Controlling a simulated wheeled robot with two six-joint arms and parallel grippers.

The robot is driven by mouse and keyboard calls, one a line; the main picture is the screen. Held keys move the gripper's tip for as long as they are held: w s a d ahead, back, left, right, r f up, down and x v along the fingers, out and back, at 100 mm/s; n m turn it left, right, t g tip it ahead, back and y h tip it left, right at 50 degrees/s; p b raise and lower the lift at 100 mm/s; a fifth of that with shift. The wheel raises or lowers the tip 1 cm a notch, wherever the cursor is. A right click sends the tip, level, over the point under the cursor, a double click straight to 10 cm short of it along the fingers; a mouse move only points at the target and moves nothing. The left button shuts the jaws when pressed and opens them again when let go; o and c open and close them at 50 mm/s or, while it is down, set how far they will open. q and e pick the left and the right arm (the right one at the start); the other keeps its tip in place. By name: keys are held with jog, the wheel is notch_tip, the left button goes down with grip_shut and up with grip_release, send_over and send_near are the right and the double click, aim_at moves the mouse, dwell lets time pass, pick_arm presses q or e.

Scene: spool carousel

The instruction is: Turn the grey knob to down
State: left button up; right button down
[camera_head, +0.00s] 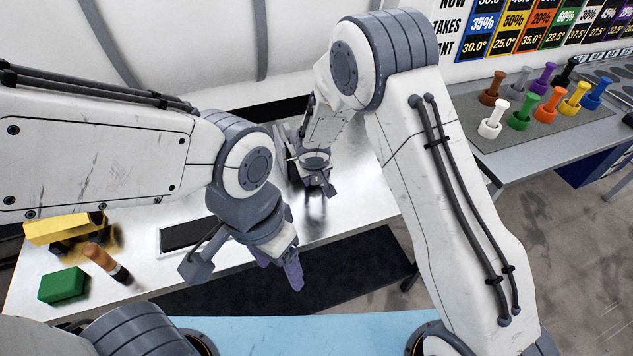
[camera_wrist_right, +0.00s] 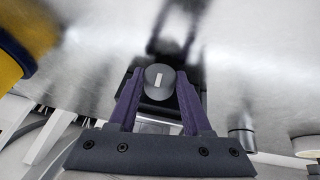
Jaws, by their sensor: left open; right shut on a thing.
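The grey knob (camera_wrist_right: 158,82) shows in the right wrist view as a round cap with a short white mark, which stands nearly upright in that picture. My right gripper (camera_wrist_right: 160,96) has its two purple fingers on either side of it and is shut on it. In the head view my right gripper (camera_head: 316,180) is low at the bright metal worktop, and I cannot make out the knob there. My left gripper (camera_head: 245,278) is open and empty, in front of the worktop's near edge, with its fingers pointing down.
A yellow block (camera_head: 62,229), a green block (camera_head: 63,285) and a brown-handled tool (camera_head: 104,262) lie at the left of the worktop. Several coloured pegs, including a white one (camera_head: 490,124), stand on a side table at right. A yellow object (camera_wrist_right: 22,45) is left in the wrist view.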

dwell(0.4)
jog(key=c, duration=0.6)
grip_release()
jog(key=v, duration=1)
jog(key=shift+s+a+r, duration=0.2)
